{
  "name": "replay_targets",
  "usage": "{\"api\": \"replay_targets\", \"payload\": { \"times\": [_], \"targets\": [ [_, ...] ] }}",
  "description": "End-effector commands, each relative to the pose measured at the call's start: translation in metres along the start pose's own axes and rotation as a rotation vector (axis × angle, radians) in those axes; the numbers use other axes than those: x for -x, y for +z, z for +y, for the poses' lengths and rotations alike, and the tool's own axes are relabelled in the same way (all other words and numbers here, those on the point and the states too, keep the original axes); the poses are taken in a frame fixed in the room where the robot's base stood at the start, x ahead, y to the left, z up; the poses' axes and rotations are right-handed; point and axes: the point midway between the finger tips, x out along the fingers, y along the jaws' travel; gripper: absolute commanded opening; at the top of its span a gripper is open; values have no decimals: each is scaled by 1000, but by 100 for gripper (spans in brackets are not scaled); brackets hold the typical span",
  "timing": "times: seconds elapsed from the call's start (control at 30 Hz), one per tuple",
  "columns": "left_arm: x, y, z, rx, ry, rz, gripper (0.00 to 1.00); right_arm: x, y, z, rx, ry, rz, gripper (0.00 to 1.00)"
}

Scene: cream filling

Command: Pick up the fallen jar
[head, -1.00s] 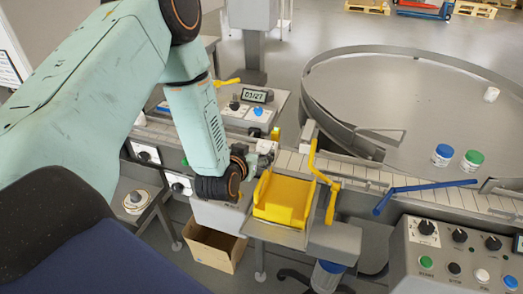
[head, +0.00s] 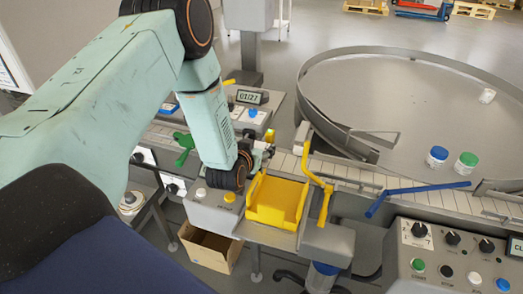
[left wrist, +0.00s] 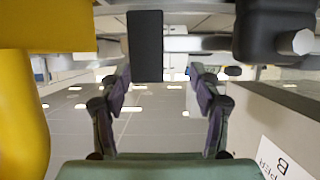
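A small white jar (head: 487,95) lies at the far right of the round turntable (head: 400,95); it looks tipped on its side, but it is small in view. Two jars stand upright on the near right part of the turntable, one with a blue lid (head: 437,156) and one with a green lid (head: 466,165). My left gripper (head: 266,152) is beside the yellow tray, well to the left of the jars and partly hidden by its own wrist. In the left wrist view its two fingers (left wrist: 160,75) are apart, with no jar between them. My right gripper is not in view.
The yellow tray (head: 278,222) and a yellow lever (head: 309,160) are close to the left gripper. A blue bar (head: 410,190) crosses the conveyor (head: 355,178). A raised rim (head: 310,105) surrounds the turntable. A button panel (head: 455,260) stands at lower right. The turntable's middle is clear.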

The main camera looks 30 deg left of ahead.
Motion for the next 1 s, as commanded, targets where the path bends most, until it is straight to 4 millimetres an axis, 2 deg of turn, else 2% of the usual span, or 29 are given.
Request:
{"api": "replay_targets", "payload": {
  "times": [0.07, 0.47, 0.77, 1.0],
  "targets": [
    [-1, 0, 1, 0, 1, 0, 53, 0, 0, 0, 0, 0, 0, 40],
    [-2, 0, 3, -1, 1, -1, 20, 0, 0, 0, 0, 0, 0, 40],
    [-1, -2, 3, 0, 1, 0, 18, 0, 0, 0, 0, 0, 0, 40],
    [7, -24, 3, 2, 1, 4, 18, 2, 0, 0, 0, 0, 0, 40]
  ]
}}
